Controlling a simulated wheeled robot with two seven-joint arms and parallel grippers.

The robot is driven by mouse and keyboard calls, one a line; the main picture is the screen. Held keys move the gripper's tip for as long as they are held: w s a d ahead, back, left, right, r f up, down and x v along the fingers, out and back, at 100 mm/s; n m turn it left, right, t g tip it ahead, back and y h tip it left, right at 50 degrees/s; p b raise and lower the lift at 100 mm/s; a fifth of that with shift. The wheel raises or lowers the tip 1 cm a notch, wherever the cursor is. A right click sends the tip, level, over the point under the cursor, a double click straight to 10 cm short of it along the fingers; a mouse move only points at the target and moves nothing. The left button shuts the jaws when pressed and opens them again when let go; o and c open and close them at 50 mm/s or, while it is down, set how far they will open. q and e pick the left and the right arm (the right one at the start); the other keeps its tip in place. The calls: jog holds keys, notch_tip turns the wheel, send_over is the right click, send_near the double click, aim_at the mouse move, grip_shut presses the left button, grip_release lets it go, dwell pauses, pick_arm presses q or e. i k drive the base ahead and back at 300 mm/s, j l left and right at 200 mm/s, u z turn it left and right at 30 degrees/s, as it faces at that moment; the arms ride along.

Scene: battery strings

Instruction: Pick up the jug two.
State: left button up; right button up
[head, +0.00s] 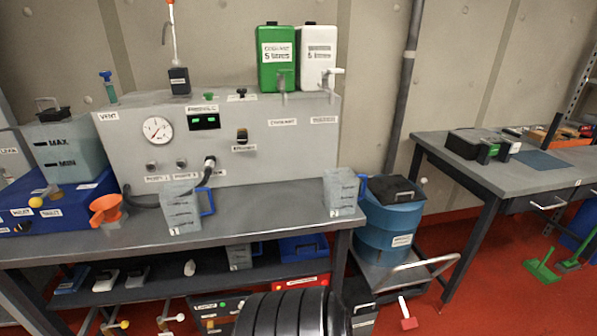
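A grey translucent jug (182,210) with a blue handle stands upright on the bench, left of centre. A similar jug (341,194) with a blue handle stands upright near the bench's right end. Another similar grey vessel (240,257) is on the shelf below, partly hidden by the bench top.
The grey bench (260,213) has free room between the two jugs. Behind it stands a panel box (255,165) with a gauge. An orange funnel (106,209) and blue tray (80,205) are at left. A blue drum (388,225) stands beside the bench's right end.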

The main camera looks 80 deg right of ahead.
aim_at(341, 185)
jog(key=z, duration=3.05)
jog(key=i+l, duration=0.15)
jog(key=l, duration=0.2)
jog(key=i+l, duration=0.2)
jog(key=l, duration=0.2)
jog(key=i+l, duration=0.15)
jog(key=l, duration=0.2)
jog(key=z, duration=0.05)
